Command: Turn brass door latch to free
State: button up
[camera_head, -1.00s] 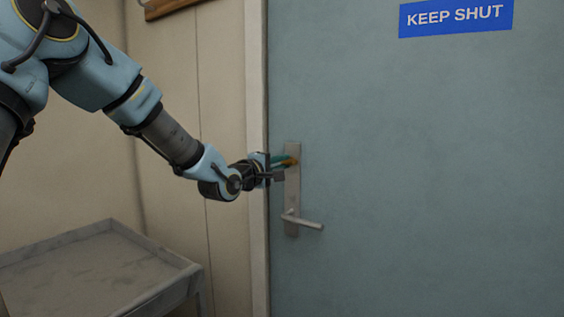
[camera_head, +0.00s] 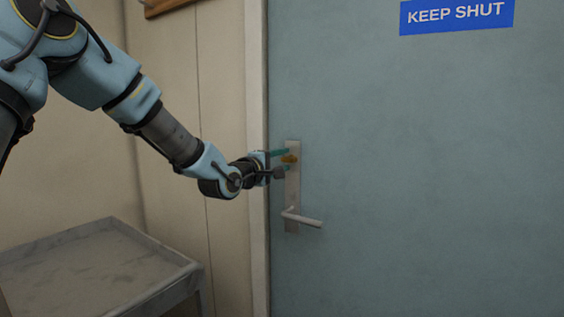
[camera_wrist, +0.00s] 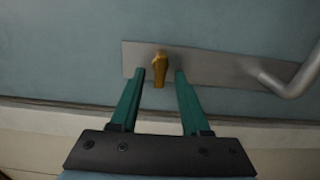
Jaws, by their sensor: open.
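The brass latch (camera_head: 289,158) sits on the upper part of a metal plate (camera_head: 292,190) on a blue-grey door. In the wrist view the brass latch (camera_wrist: 159,70) points down the picture, towards my gripper, along the middle line between the fingers. My gripper (camera_head: 284,160) is open, and its green fingertips (camera_wrist: 162,74) lie on either side of the latch with a gap on each side. I cannot tell whether the fingertips reach past the latch's end in depth. Nothing is held.
A lever handle (camera_head: 303,218) sticks out from the same plate below the latch; it also shows in the wrist view (camera_wrist: 290,82). A grey tray-topped table (camera_head: 95,265) stands at lower left. A blue "KEEP SHUT" sign (camera_head: 456,16) is on the door. The door frame (camera_head: 257,230) is close beside the gripper.

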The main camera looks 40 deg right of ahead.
jog(key=b+v, duration=0.2)
jog(key=v, duration=0.8)
jog(key=shift+a, duration=0.35)
